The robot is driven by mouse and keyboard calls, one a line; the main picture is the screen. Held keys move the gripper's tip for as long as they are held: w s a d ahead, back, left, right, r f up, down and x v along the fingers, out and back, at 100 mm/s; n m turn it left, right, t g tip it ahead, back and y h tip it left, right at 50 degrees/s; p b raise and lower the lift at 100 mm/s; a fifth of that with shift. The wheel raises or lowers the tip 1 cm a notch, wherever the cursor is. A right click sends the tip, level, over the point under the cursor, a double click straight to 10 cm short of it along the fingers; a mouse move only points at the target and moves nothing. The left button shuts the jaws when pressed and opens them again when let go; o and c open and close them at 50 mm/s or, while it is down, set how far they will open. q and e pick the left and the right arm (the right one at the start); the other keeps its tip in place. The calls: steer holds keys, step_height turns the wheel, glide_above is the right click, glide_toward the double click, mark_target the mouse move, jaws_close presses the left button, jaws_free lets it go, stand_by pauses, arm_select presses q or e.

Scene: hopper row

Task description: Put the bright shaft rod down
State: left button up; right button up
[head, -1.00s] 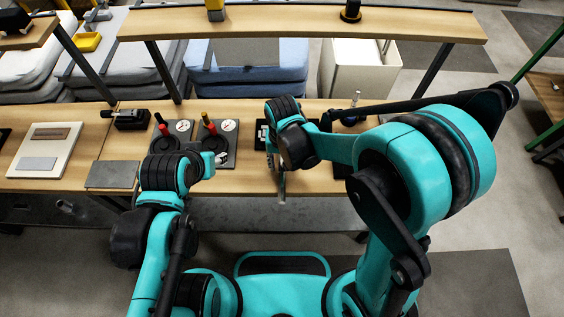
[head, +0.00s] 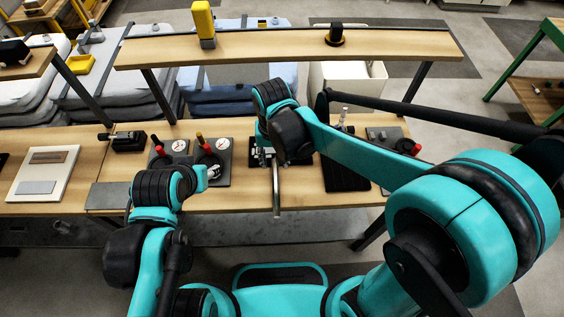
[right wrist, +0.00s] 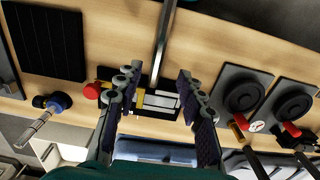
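The bright shaft rod (head: 276,192) runs from below my right gripper toward the bench's front edge. In the right wrist view the rod (right wrist: 163,42) enters from the top and reaches a dark fixture (right wrist: 140,105) with yellow and silver parts. My right gripper (right wrist: 157,88) is above that fixture, its two fingers wide apart on either side. Neither finger touches the rod in that view. In the head view my right wrist hides the rod's far end. My left gripper (head: 213,172) is by a dial plate, small and partly hidden; its fingers are unclear.
Two grey plates with dials and red or orange handles (head: 210,150) stand left of the rod. A black ribbed mat (head: 345,177) lies to its right, with an upright silver-shafted tool (head: 343,116) behind. A raised shelf (head: 270,46) crosses above the bench's back.

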steer(key=s+d+r+t, duration=0.3)
steer(key=d, duration=0.6)
steer(key=s+d+r+t, duration=0.3)
steer(key=d+r+t, duration=0.1)
steer(key=d, duration=0.5)
steer(key=shift+s, duration=0.3)
steer(key=shift+a+f, duration=0.1)
step_height(320, 180, down, 4)
steer(key=b, duration=0.4)
steer(key=shift+f, duration=0.1)
